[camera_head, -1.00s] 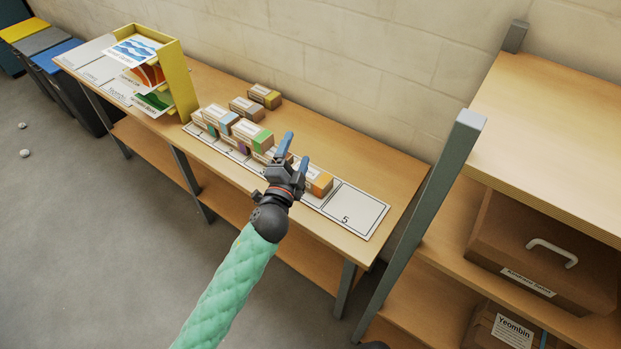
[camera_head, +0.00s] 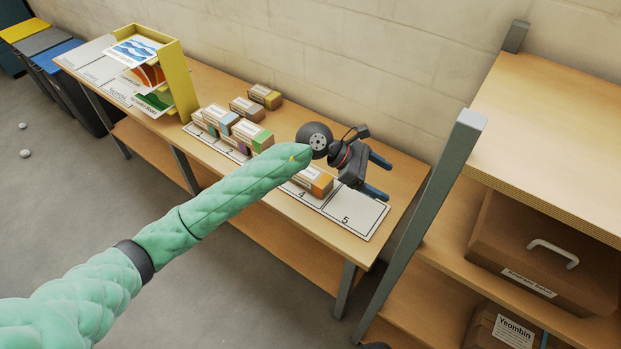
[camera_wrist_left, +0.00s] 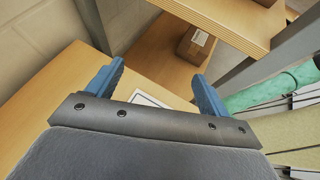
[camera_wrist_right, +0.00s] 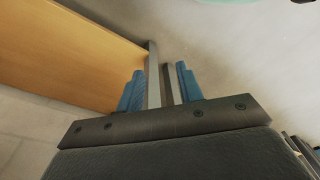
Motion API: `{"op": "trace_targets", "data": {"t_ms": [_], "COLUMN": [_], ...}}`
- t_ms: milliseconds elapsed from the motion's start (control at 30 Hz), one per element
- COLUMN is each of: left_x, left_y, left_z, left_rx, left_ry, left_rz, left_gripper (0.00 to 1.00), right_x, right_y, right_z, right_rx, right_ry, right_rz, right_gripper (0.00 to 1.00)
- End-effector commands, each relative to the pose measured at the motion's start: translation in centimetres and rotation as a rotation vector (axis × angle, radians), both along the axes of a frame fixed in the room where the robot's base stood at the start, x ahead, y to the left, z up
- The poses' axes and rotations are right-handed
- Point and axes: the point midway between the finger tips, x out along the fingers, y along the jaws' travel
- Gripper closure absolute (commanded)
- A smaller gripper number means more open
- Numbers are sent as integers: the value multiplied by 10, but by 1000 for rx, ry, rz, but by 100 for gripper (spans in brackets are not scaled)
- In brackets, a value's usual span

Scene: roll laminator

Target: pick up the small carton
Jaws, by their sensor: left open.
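I cannot tell which one is meant. My left gripper (camera_head: 380,177) is open and empty, above and right of the orange-ended carton. Its open fingers also show in the left wrist view (camera_wrist_left: 158,78). My left forearm hides part of the row. My right gripper (camera_wrist_right: 160,82) is open, away from the cartons.
The numbered mat (camera_head: 355,212) has bare square 5 at its right end. A yellow rack (camera_head: 178,80) holds picture sheets at the left. A shelf post (camera_head: 441,165) and a shelf with a brown case (camera_head: 540,240) stand on the right. The wall is close behind.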

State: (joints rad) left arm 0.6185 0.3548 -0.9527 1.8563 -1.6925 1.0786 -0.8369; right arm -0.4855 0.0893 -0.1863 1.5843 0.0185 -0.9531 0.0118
Motion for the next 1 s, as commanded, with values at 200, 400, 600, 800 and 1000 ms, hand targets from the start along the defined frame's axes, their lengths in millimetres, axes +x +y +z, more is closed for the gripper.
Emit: {"op": "trace_targets", "data": {"t_ms": [200, 400, 600, 800, 1000], "left_x": [45, 90, 111, 112, 112], "left_y": [60, 127, 161, 165, 165], "left_z": [-43, -51, -47, -60, -72], "left_rx": [446, 804, 975, 993, 991], "left_ry": [-248, -377, -414, -415, -415], "left_rz": [-179, -286, -324, -331, -329], "left_gripper": [20, 20, 20, 20, 20], "right_x": [2, 1, 0, -2, -5], "right_y": [10, 9, 2, -6, -6], "right_z": [2, 2, 2, -15, -26], "right_rx": [11, 11, 2, -8, -8], "right_ry": [-2, -1, 0, -4, -12], "right_rz": [-6, -6, -1, 3, 3], "right_gripper": [64, 64, 64, 64, 64]}}
